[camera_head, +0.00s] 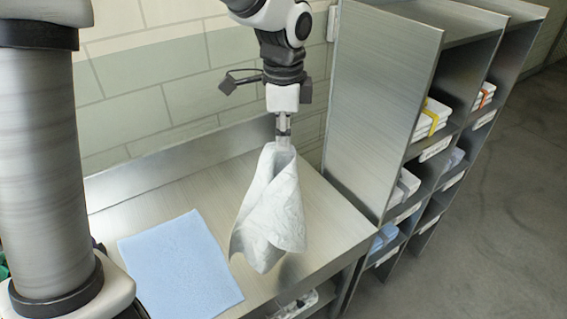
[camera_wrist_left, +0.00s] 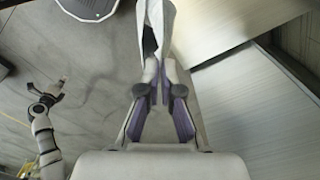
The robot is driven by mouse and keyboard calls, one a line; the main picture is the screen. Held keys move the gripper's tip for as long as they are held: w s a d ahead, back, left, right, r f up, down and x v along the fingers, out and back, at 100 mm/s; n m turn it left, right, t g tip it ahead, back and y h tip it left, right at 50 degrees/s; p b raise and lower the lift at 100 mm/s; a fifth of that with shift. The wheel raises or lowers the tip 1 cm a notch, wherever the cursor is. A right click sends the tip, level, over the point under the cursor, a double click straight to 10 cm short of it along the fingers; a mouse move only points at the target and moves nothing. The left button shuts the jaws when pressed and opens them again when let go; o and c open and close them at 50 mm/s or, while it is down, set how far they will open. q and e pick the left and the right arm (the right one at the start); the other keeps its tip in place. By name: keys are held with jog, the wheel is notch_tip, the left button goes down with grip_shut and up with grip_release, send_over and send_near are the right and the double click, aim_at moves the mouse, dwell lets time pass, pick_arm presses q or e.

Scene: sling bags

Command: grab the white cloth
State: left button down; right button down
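The white cloth (camera_head: 272,215) hangs in folds from my left gripper (camera_head: 283,128) in the head view. Its lower part hangs in front of the metal worktop (camera_head: 215,185); whether it touches the surface is unclear. In the left wrist view the cloth (camera_wrist_left: 156,25) shows at the top, pinched between the fingertips of the left gripper (camera_wrist_left: 156,88). My right gripper (camera_wrist_left: 58,88) shows small at the left of the left wrist view, away from the cloth. Its fingers are too small to judge.
A light blue cloth (camera_head: 180,265) lies flat on the worktop, left of the white cloth. A metal shelf unit (camera_head: 385,100) with folded cloths stands at the right, close to the left gripper. A tiled wall (camera_head: 160,90) is behind. Open floor (camera_head: 500,220) lies further right.

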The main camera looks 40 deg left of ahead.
pick_arm(q)
notch_tip(320, 180, up, 11)
jog(key=shift+s, duration=0.15)
jog(key=shift+f, duration=0.2)
